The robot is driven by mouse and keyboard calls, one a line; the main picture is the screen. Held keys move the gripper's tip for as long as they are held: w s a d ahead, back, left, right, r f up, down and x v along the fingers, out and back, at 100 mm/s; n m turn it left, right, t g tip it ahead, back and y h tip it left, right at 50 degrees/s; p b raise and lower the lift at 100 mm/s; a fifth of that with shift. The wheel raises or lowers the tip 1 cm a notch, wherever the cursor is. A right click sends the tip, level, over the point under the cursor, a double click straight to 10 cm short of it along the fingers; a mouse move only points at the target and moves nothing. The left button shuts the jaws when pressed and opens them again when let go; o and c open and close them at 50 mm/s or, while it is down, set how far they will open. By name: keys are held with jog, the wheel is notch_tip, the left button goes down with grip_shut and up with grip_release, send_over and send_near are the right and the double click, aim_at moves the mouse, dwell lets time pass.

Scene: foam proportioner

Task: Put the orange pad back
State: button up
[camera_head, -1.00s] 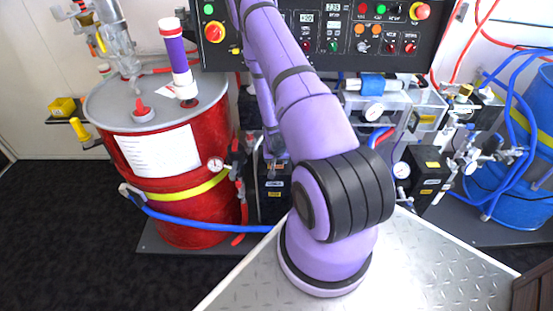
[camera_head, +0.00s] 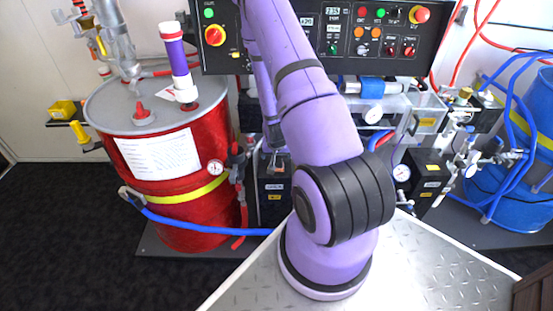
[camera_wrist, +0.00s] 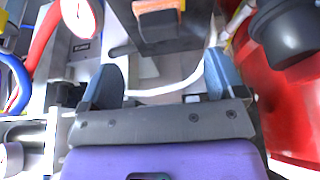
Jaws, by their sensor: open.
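In the wrist view, an orange pad (camera_wrist: 157,6) shows at the top edge, on or against a dark block (camera_wrist: 170,32), and is partly cut off by the frame. My gripper (camera_wrist: 164,72) is open, with its two blue-grey fingers spread wide and nothing between them. The pad lies beyond the fingertips, roughly in line with the gap and apart from them. In the head view my purple arm covers much of the middle, and I cannot make out the pad there.
A red drum (camera_head: 190,205) stands left of my arm, with a blue hose (camera_head: 205,226) at its base. A black control panel (camera_head: 345,35) is behind. A blue drum (camera_head: 505,190) stands at the right. In the wrist view, a round gauge (camera_wrist: 80,17) and a red surface (camera_wrist: 285,105) flank the gripper.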

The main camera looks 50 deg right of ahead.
jog(key=w+a+r+n+t+y, duration=0.15)
jog(key=a+r, duration=0.35)
jog(key=r, duration=0.6)
jog(key=a+r+n, duration=0.2)
jog(key=a+r, duration=0.4)
jog(key=r, duration=0.5)
jog(key=w+a+r+n+y, duration=0.1)
jog(key=a+r, duration=0.4)
jog(key=r, duration=0.7)
jog(key=s+a+r+n, duration=0.2)
jog(key=s+a+r, duration=0.4)
jog(key=s+r, duration=0.2)
jog(key=s+a+r+n, duration=0.3)
jog(key=s+a+r, duration=0.3)
jog(key=s, duration=0.5)
notch_tip(320, 180, up, 2)
jog(key=shift+s+a+r+t+y, duration=0.15)
jog(key=shift+s+a+t+y, duration=0.05)
jog(key=shift+a+t+y, duration=0.25)
jog(key=shift+d+n, duration=0.1)
jog(key=shift+n, duration=0.15)
